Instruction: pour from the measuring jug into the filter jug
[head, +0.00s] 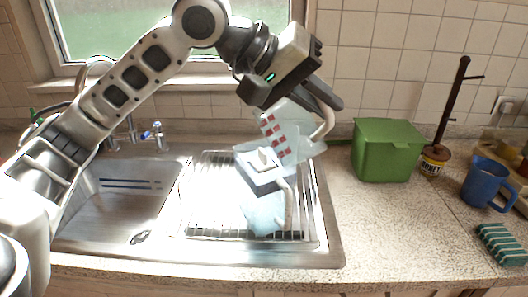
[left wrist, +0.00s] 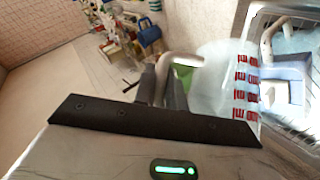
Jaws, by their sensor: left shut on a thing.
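The clear measuring jug (head: 283,138) with red marks is tilted above the filter jug. Its pale handle (head: 325,124) is on the right. My left gripper (head: 328,98) is shut on this handle. In the left wrist view, the fingers (left wrist: 167,85) close around the handle beside the marked jug wall (left wrist: 222,85). The clear filter jug (head: 262,212) stands upright on the ribbed drainer, its handle to the right. Its pale top lies just under the measuring jug; I cannot tell whether they touch. No liquid stream is clearly visible. My right gripper is not in view.
The ribbed drainer (head: 205,200) lies right of the sink basin (head: 125,205). A green lidded box (head: 387,152), a dark mug tree (head: 452,100), a blue mug (head: 486,184) and a green striped sponge (head: 502,243) stand or lie to the right. The front-right counter is clear.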

